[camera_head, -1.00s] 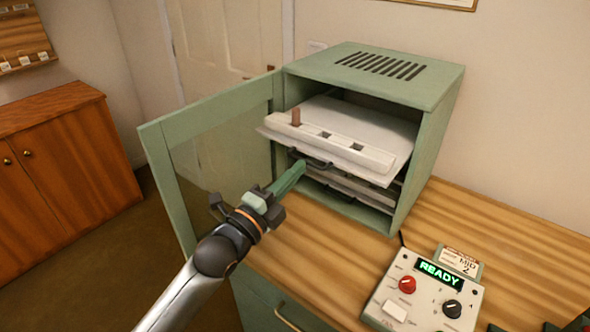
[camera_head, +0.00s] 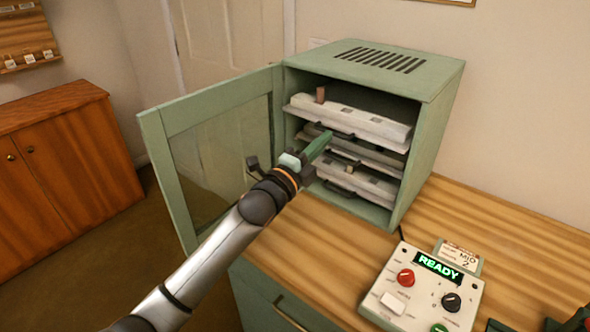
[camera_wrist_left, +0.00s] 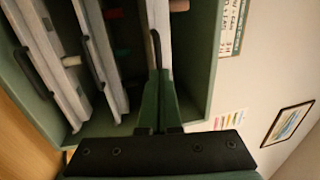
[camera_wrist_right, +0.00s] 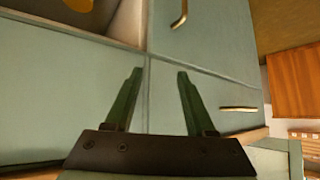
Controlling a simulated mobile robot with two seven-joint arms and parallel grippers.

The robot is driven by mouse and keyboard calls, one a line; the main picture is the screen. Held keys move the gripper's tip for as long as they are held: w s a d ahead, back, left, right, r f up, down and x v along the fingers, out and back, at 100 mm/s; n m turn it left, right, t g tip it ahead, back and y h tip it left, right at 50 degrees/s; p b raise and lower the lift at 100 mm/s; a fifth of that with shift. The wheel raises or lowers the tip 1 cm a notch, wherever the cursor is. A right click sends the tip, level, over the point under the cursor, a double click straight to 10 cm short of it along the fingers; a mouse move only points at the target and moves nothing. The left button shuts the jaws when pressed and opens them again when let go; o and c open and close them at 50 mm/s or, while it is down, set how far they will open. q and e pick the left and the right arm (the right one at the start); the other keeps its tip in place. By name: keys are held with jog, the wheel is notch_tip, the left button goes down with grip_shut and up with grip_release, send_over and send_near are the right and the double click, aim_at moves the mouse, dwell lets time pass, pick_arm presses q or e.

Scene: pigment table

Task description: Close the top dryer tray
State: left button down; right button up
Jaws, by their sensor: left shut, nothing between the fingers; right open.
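The top dryer tray (camera_head: 372,126) is a pale tray with a dark handle and a brown peg standing at its left. It sits mostly inside the green dryer cabinet (camera_head: 437,125), its front near the opening. My left gripper (camera_head: 325,140) is shut and empty, with its green fingertips at the top tray's front by the handle. In the left wrist view the shut fingers (camera_wrist_left: 157,80) overlap the top tray's front (camera_wrist_left: 158,22) near its handle (camera_wrist_left: 155,48); contact is unclear. My right gripper (camera_wrist_right: 159,74) is open and empty in front of green cabinet fronts.
Lower trays (camera_head: 365,182) with dark handles sit below the top one. The dryer's glazed door (camera_head: 215,150) stands open at the left, beside my left arm. A control box (camera_head: 430,285) reading READY stands on the wooden worktop (camera_head: 500,235).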

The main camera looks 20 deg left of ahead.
aim_at(336, 129)
pick_arm(q)
jog(key=b+x, duration=0.1)
jog(key=x, duration=0.1)
jog(key=f+x, duration=0.1)
jog(key=x, duration=0.2)
jog(key=shift+w+d+b, duration=0.1)
jog(key=shift+w+b, duration=0.15)
jog(key=shift+b, duration=0.1)
jog(key=shift+w, duration=0.3)
jog(key=shift+r, duration=0.3)
